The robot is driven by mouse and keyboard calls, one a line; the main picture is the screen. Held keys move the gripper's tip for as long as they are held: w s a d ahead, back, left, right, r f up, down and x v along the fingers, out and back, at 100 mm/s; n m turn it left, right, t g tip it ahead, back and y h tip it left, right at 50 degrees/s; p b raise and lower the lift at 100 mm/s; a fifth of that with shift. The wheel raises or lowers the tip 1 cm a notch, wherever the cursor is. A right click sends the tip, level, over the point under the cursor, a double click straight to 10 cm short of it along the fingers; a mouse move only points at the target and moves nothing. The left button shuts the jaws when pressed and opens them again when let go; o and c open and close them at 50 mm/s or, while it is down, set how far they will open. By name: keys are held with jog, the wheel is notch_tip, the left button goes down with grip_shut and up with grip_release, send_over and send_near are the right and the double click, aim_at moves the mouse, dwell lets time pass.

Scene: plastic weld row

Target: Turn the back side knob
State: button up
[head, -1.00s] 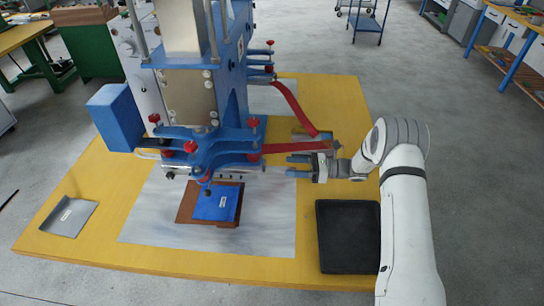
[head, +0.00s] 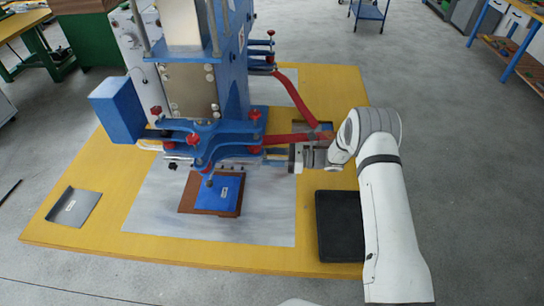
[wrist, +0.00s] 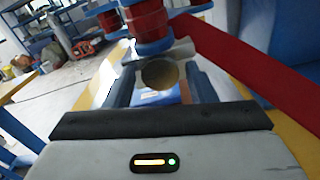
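The blue welding machine (head: 230,85) stands on the yellow table and carries several red knobs, one on top of the near clamp (head: 255,115) and one low on its front (head: 191,139). I cannot tell which knob is the back side one. My gripper (head: 268,156) is at the right end of the near clamp, pointing left. In the wrist view its two blue fingers (wrist: 161,70) are apart. A round brownish end face of a metal cylinder (wrist: 160,74) shows between them, with a gap on each side. A red knob (wrist: 148,22) is just above the fingers.
A red strap (head: 290,138) runs from the clamp beside my gripper. A blue plate (head: 225,192) lies on a brown block under the machine. A black pad (head: 339,226) lies at the table's right, a grey bent sheet (head: 73,207) at its left.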

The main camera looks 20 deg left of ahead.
jog(key=c, duration=0.8)
jog(key=shift+o, duration=0.2)
jog(key=shift+n+b, duration=0.7)
jog(key=shift+b, duration=0.45)
jog(key=o, duration=1)
